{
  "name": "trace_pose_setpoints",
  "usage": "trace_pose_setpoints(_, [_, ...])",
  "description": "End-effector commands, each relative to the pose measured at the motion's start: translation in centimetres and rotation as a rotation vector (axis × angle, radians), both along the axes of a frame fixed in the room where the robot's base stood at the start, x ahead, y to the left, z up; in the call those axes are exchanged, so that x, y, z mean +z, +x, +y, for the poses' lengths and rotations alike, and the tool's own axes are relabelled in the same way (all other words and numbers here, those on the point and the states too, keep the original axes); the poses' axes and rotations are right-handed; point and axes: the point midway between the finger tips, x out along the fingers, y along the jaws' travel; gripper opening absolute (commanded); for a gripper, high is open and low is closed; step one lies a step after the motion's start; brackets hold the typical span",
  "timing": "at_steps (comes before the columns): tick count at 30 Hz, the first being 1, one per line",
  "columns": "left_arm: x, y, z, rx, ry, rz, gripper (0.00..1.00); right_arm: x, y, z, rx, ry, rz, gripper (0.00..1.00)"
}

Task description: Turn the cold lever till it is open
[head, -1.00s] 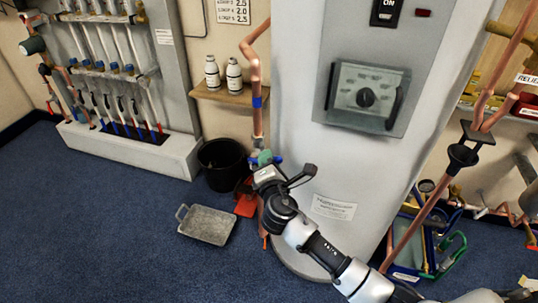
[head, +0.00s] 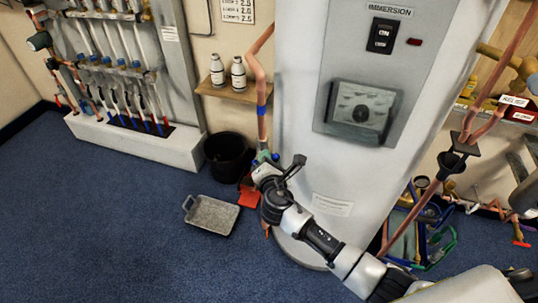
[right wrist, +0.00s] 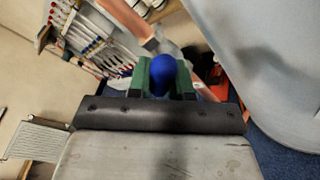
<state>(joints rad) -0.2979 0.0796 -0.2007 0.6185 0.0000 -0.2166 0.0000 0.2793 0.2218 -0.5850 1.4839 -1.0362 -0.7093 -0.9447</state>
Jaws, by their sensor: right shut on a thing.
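The cold lever shows as a rounded blue handle (right wrist: 163,75) in the right wrist view, between the two green fingers of my right gripper (right wrist: 160,78). The fingers are closed on it from both sides. In the head view my right gripper (head: 264,163) is at the foot of the copper pipe (head: 257,73), beside the grey cylinder (head: 300,120). There the gripper and wrist hide most of the lever and its valve, so I cannot tell the lever's angle. My left gripper is not in view.
A black bucket (head: 227,158) and a grey metal tray (head: 211,214) are on the blue carpet left of the gripper. A wooden shelf (head: 238,95) with two white bottles is above. A pipe manifold (head: 125,75) is at the far left. Open carpet lies at lower left.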

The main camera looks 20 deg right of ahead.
Motion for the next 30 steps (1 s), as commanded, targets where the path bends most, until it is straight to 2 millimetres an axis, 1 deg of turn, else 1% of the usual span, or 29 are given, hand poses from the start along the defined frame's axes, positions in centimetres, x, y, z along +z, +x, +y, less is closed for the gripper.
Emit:
trace_pose_setpoints(1, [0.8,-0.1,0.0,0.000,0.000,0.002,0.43,0.3,0.0,0.0,0.000,-0.015,0.012,0.00])
trace_pose_setpoints(5, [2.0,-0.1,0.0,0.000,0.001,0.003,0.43,0.6,0.0,0.1,0.000,-0.049,0.035,0.00])
trace_pose_setpoints(10, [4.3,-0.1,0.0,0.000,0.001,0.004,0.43,1.2,0.1,0.3,-0.001,-0.113,0.080,0.00])
trace_pose_setpoints(14, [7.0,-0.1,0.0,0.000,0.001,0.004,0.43,1.8,0.3,0.5,-0.001,-0.196,0.136,0.00])
trace_pose_setpoints(15, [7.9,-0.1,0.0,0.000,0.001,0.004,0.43,2.1,0.4,0.6,-0.001,-0.227,0.158,0.00])
trace_pose_setpoints(21, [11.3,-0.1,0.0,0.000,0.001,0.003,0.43,2.3,0.8,1.3,0.000,-0.382,0.261,0.00])
trace_pose_setpoints(24, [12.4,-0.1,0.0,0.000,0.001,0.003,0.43,2.3,1.1,1.7,0.000,-0.453,0.308,0.00])
trace_pose_setpoints(30, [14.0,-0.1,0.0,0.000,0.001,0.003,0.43,2.1,1.5,2.4,0.000,-0.570,0.388,0.00])
